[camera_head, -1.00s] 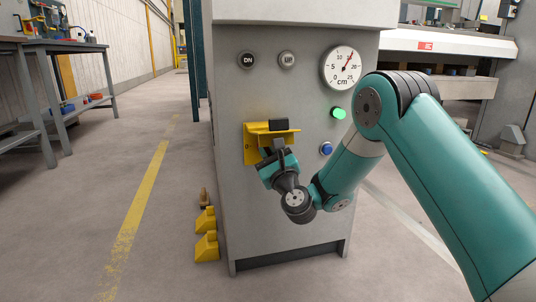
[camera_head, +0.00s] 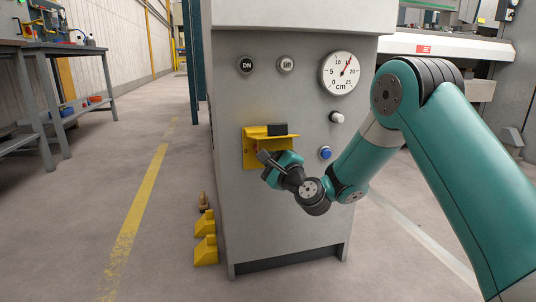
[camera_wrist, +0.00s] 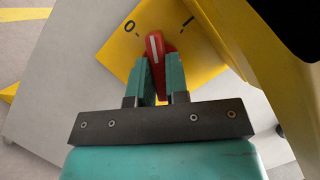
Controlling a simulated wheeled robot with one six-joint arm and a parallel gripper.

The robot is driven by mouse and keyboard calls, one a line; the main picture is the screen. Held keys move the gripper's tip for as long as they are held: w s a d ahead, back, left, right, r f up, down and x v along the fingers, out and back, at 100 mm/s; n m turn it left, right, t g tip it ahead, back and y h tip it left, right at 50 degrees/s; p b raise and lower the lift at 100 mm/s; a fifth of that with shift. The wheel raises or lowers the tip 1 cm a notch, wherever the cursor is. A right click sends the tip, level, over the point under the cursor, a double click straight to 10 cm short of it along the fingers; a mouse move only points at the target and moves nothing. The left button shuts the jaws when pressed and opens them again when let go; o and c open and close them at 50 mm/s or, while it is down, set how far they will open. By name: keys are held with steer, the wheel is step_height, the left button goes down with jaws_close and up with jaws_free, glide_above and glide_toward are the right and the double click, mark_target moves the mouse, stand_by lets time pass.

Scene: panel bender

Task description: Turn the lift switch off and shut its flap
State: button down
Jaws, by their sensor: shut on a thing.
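The lift switch is a red knob (camera_wrist: 155,46) with a white line, on a yellow plate (camera_wrist: 118,52) marked 0 and I. Its line leans to the 0 side in the wrist view. My gripper (camera_wrist: 160,68) is shut on the knob, a finger on each side. In the head view my gripper (camera_head: 268,160) is at the yellow switch box (camera_head: 249,150) and hides the knob. The flap (camera_head: 262,131) is raised above the switch, with a black block (camera_head: 277,129) on it. The flap (camera_wrist: 220,30) also shows at right in the wrist view.
The lamp (camera_head: 337,117) on the grey cabinet (camera_head: 300,225) is white and unlit. A blue button (camera_head: 325,153) is right of the box, close to my arm. A dial gauge (camera_head: 340,72) is above. Yellow wedge-shaped pieces (camera_head: 206,250) stand on the floor at left.

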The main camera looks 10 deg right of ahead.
steer(key=shift+n, duration=0.3)
steer(key=c, duration=1.1)
jaws_free()
steer(key=shift+s+f, duration=0.1)
